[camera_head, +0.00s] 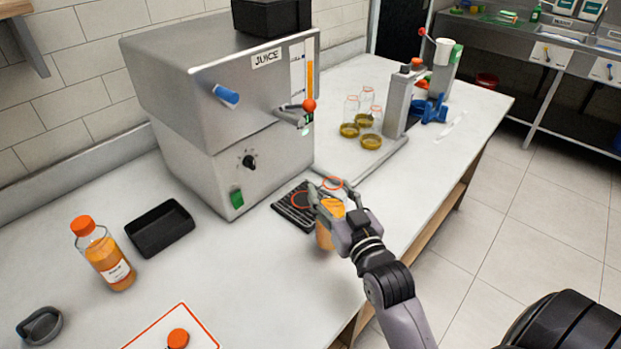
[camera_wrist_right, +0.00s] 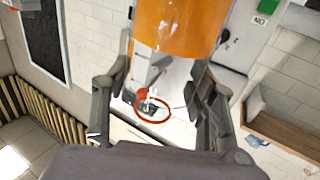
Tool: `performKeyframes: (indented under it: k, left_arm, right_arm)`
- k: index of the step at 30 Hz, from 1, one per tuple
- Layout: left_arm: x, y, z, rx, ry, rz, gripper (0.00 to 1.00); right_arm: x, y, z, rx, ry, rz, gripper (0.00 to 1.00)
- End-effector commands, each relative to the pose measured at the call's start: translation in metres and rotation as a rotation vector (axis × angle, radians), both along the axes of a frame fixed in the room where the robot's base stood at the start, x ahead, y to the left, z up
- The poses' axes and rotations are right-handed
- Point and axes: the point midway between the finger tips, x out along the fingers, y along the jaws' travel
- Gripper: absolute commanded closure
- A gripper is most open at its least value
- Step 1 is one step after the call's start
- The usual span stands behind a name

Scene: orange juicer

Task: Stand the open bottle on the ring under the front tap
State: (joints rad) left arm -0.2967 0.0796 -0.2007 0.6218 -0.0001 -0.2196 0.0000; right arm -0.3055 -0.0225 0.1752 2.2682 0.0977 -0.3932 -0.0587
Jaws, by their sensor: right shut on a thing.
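My right gripper (camera_head: 337,203) is shut around the open bottle (camera_head: 325,237), which holds orange juice and has an orange rim at its mouth. The bottle looks roughly upright, in front of and to the right of the orange ring (camera_head: 301,200) on the black drip mat (camera_head: 284,210). Whether its base touches the counter I cannot tell. In the right wrist view the bottle (camera_wrist_right: 180,28) shows between the fingers (camera_wrist_right: 160,100). The front tap (camera_head: 290,113), with its orange knob, sticks out of the steel juice machine (camera_head: 270,150) above the mat. My left gripper is not in view.
A capped juice bottle (camera_head: 105,255) and a black tray (camera_head: 160,228) stand left on the counter. A loose orange cap (camera_head: 178,338) lies on a red-edged white mat (camera_head: 205,335). Glass jars and a grey stand (camera_head: 397,105) are behind. The counter's front edge is close by the right arm.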

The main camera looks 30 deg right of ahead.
Motion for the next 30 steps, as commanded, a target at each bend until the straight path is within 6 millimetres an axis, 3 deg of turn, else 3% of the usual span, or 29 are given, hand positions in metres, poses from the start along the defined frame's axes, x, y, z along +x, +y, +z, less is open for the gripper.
performKeyframes:
  k: [13, 22, 27, 30]
  left_arm:
    - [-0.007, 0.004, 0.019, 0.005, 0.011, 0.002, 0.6]
    - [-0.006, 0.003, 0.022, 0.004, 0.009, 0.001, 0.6]
    - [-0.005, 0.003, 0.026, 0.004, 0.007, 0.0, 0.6]
    - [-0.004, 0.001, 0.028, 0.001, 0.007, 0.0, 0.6]
  right_arm:
    - [0.112, -0.015, 0.005, 0.0, -0.005, 0.0, 1.0]
    - [0.142, -0.019, 0.004, -0.002, -0.005, 0.0, 1.0]
    - [0.169, -0.023, 0.004, -0.002, -0.004, 0.0, 1.0]
    - [0.169, -0.023, -0.009, -0.001, 0.0, 0.001, 1.0]
